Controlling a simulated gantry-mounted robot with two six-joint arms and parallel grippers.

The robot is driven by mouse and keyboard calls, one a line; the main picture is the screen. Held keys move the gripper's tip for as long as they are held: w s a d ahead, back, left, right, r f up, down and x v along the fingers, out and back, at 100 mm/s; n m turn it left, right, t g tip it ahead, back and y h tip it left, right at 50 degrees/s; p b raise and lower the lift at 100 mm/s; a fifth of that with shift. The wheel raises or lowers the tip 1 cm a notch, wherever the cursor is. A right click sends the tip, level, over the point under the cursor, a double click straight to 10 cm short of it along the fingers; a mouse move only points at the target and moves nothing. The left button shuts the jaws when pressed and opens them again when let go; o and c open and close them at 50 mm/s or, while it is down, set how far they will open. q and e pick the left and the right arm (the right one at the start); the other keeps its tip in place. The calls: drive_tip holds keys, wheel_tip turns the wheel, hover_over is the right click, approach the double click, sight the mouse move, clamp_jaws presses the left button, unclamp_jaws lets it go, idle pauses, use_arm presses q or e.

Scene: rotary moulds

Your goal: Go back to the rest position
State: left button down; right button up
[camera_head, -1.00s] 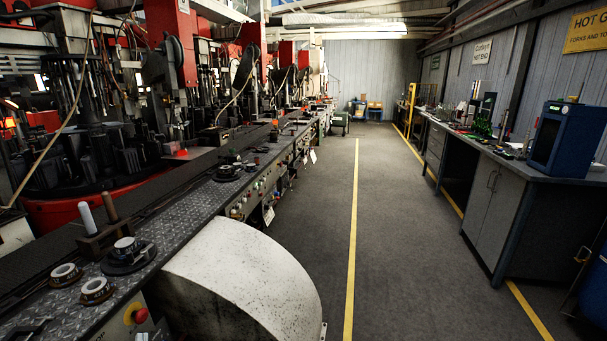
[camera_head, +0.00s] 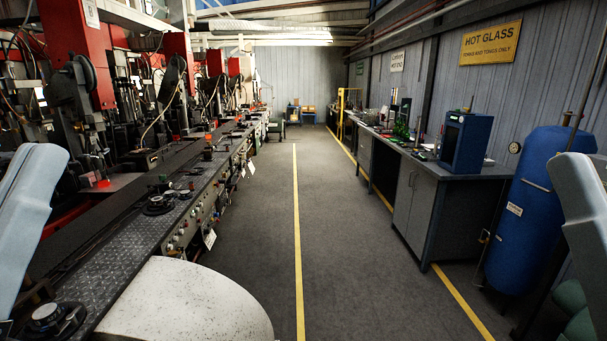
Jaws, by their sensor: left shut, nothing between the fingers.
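My left arm (camera_head: 27,205) comes in at the left edge as a pale grey link. My left gripper (camera_head: 6,326) barely shows at the lower left corner, shut and empty, mostly cut off by the frame. My right arm (camera_head: 585,215) shows as a pale grey link at the right edge. My right gripper is out of view. A round mould part (camera_head: 46,315) sits on the metal bench top (camera_head: 112,262) at the lower left, just right of my left arm.
A white rounded cover (camera_head: 190,305) bulges out at the bottom. Red machines (camera_head: 85,55) line the left. A workbench (camera_head: 440,210) with a blue box (camera_head: 465,143) and a blue tank (camera_head: 530,205) stand on the right. The floor (camera_head: 335,230) between is clear.

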wheel_tip(320, 180, up, 38)
drive_tip(key=p, duration=3.8)
